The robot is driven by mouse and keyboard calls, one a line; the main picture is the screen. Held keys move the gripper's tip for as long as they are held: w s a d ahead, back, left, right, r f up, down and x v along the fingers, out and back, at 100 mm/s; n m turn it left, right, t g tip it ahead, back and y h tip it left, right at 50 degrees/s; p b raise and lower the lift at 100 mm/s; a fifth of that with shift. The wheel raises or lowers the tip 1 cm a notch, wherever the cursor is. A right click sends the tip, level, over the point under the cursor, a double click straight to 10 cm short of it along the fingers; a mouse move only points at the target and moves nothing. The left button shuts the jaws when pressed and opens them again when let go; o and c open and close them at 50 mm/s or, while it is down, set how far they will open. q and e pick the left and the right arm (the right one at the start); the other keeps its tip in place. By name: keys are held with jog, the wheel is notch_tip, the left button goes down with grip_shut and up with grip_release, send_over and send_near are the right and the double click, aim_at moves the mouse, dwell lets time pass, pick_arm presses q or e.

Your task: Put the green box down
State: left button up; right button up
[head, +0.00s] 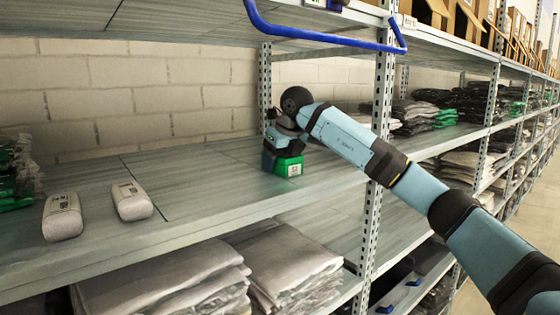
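The green box (289,167) is small, with a bright green front, a pale label and a darker left side. It is upright at the middle shelf's surface, near the front edge and left of a metal post. I cannot tell whether its base touches the shelf. My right gripper (286,150) comes down over the box from above and appears shut on its upper part. The fingertips are partly hidden by the gripper body and the box. My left gripper is not in view.
Two grey wrapped bundles (63,217) (131,201) lie on the shelf (200,190) at left, beside green and black packets (17,172). The shelf between them and the box is clear. A perforated post (381,100) stands to the right. A blue bar (325,38) hangs above.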

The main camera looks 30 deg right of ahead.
jog(key=shift+o, duration=1.3)
jog(key=b+v, duration=0.1)
jog(key=v, duration=1.1)
jog(key=shift+w+r, duration=0.1)
jog(key=shift+r, duration=0.1)
jog(key=shift+f, duration=0.1)
